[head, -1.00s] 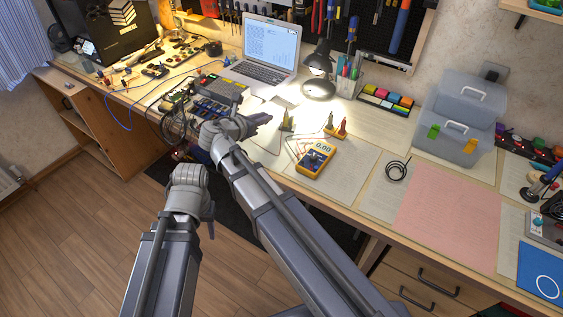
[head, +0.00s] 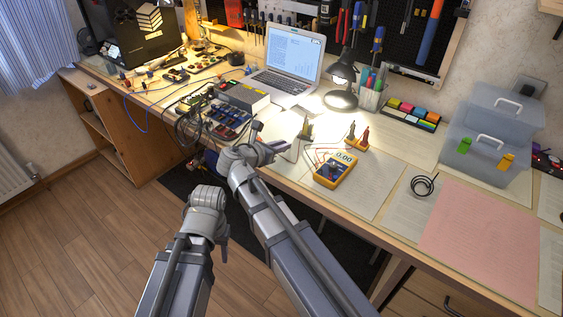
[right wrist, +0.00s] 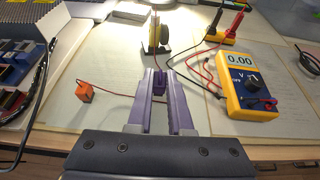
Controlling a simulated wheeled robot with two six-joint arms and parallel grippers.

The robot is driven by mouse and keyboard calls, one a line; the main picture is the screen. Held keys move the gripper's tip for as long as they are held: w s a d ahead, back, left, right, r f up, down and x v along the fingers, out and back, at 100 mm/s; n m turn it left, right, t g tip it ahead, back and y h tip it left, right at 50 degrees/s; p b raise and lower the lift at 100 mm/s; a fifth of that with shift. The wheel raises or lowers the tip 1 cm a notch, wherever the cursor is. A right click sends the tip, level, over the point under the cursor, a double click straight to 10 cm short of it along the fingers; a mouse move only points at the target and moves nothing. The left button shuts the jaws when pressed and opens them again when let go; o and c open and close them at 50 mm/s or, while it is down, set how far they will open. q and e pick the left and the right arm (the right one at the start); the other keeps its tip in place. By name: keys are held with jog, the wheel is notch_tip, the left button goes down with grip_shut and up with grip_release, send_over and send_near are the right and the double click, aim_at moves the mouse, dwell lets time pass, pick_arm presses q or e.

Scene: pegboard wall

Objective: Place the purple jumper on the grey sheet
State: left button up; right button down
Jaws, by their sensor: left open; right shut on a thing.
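The purple jumper (right wrist: 159,80) is a small block held between the purple fingers of my right gripper (right wrist: 159,98) in the right wrist view. In the head view my right gripper (head: 274,149) is over the front of the desk, left of the yellow multimeter, and the jumper is too small to tell there. Pale paper sheets lie beneath and around the meter, one showing bare to its right (head: 376,192); I cannot tell for sure which is the grey one. My left gripper (head: 225,242) is open, low over the floor before the desk, its fingers mostly hidden.
The yellow multimeter (head: 335,170) with red leads stands right of my right gripper. An orange block (right wrist: 85,92) on a wire lies left of it in the wrist view. Circuit boards (head: 222,118) lie farther left. A pink sheet (head: 480,232) is clear at the right.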

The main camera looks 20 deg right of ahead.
aim_at(281, 162)
notch_tip(281, 162, down, 4)
jog(key=b, duration=0.3)
jog(key=shift+r, duration=0.2)
jog(key=shift+b, duration=0.3)
jog(key=shift+f, duration=0.25)
jog(key=c, duration=0.8)
grip_release()
jog(key=shift+r, duration=0.1)
jog(key=shift+c, duration=0.2)
